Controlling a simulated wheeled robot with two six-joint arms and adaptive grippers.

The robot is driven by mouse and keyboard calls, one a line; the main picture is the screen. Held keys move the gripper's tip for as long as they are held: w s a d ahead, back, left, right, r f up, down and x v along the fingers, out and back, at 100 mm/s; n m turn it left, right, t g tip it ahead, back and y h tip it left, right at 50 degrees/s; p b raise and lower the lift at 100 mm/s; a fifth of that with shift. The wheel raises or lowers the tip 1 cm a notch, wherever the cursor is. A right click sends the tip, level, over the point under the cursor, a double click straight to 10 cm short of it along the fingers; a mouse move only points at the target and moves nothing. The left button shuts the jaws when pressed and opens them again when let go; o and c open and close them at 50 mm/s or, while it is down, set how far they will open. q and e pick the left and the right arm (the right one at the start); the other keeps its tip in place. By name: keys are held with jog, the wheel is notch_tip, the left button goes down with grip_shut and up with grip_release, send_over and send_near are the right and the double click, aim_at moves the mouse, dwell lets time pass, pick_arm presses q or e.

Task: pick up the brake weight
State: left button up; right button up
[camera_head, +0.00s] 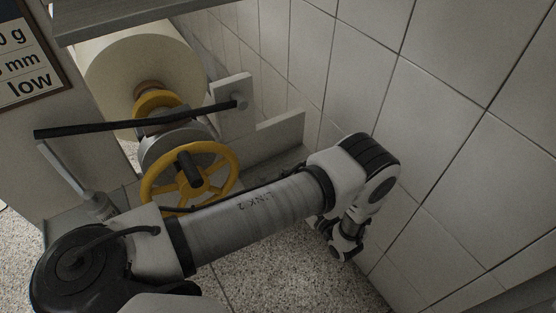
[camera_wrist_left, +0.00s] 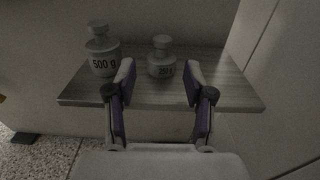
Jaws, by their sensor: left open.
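Two pale knobbed weights stand upright on a small wood-grain shelf (camera_wrist_left: 232,88) in the left wrist view. The larger weight (camera_wrist_left: 102,54), marked 500 g, is at the left. The smaller weight (camera_wrist_left: 161,58) has a label I cannot read clearly. The frames do not show which one is the brake weight. My left gripper (camera_wrist_left: 160,78) is open, its fingertips spread either side of the smaller weight in the picture. I cannot tell how far the fingers are from it. The left finger overlaps the edge of the larger weight. My right gripper is not in view.
A large paper roll (camera_head: 130,62) sits on a spindle with a yellow handwheel (camera_head: 190,178) and a black lever (camera_head: 135,123). A partly cut-off sign (camera_head: 25,60) hangs at the left. A tiled wall (camera_head: 440,110) is close to my left arm at the right.

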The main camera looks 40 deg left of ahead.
pick_arm(q)
jog(key=shift+w+a, duration=0.25)
jog(key=shift+a, duration=0.4)
jog(key=shift+w+a+r, duration=0.15)
jog(key=shift+a+r, duration=0.1)
jog(key=b+x, duration=0.1)
jog(key=x, duration=0.4)
jog(key=shift+r, duration=0.1)
jog(key=shift+d, duration=0.1)
grip_shut()
